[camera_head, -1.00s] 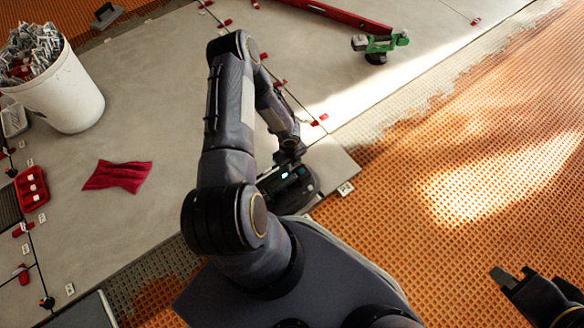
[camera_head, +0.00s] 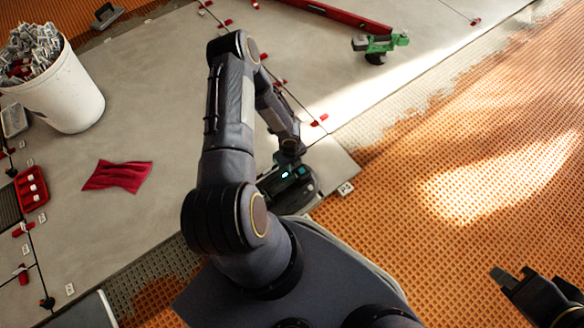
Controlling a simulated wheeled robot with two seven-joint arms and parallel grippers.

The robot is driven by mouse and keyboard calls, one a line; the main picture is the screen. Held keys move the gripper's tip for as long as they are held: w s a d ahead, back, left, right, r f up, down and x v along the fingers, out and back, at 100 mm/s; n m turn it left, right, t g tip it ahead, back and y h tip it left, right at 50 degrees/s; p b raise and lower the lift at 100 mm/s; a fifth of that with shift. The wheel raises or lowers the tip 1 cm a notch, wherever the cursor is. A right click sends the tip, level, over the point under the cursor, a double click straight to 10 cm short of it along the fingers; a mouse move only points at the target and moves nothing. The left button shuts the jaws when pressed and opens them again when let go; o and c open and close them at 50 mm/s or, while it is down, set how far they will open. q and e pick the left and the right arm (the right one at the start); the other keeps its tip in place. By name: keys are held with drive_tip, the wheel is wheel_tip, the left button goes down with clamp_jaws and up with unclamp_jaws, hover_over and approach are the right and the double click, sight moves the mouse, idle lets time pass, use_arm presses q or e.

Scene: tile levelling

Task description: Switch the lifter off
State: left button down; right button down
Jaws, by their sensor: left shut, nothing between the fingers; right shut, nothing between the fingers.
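The lifter (camera_head: 299,194) is a dark device with a small lit cyan display, on the grey tile near the tile's front corner. My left arm reaches over and partly hides it. My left gripper (camera_head: 290,160) is shut and points down at the lifter's top; I cannot tell whether it touches. My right gripper (camera_head: 512,279) is shut and empty at the lower right, over the orange matting, well apart from the lifter.
A white bucket (camera_head: 66,95) of clips, a red cloth (camera_head: 117,175) and a red tray (camera_head: 31,187) lie to the left. A green suction tool (camera_head: 378,45) and a red level (camera_head: 340,14) lie at the back. The orange matting (camera_head: 480,180) at right is clear.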

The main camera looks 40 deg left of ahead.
use_arm(q)
drive_tip(key=shift+f+b, duration=0.85)
drive_tip(key=shift+f, duration=0.05)
drive_tip(key=shift+r, duration=0.1)
idle(0.5)
drive_tip(key=shift+r+p, duration=2.3)
drive_tip(key=shift+r, duration=1.15)
